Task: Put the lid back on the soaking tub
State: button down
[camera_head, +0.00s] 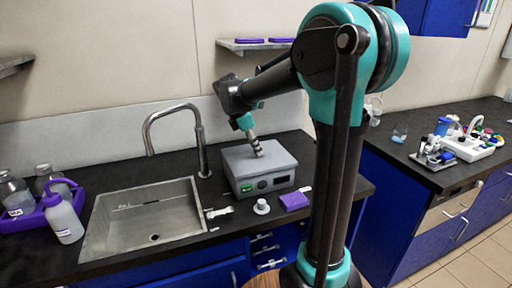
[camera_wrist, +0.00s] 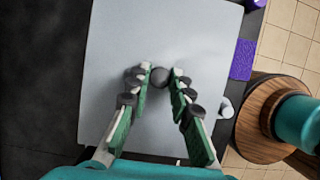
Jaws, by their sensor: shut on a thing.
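The soaking tub (camera_head: 265,184) is a grey box with a green label and dark panel on its front, on the black counter right of the sink. The flat grey lid (camera_head: 240,161) lies across its top; I cannot tell whether it is fully seated. In the wrist view the lid (camera_wrist: 125,40) fills the middle, with a dark round knob (camera_wrist: 160,77) between the fingertips. My gripper (camera_head: 257,151) reaches down onto the lid from above. In the wrist view my gripper (camera_wrist: 158,74) is shut on the lid's knob. The tub's inside is hidden.
A sink (camera_head: 150,215) with a tall faucet (camera_head: 177,112) is left of the tub. A purple block (camera_head: 294,201) and a small white round piece (camera_head: 262,207) lie in front of the tub. Bottles in a purple caddy (camera_head: 30,221) stand far left.

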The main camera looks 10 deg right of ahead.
jog(key=c, duration=0.8)
grip_release()
jog(key=shift+r, duration=3.5)
jog(key=shift+c, duration=0.4)
grip_shut()
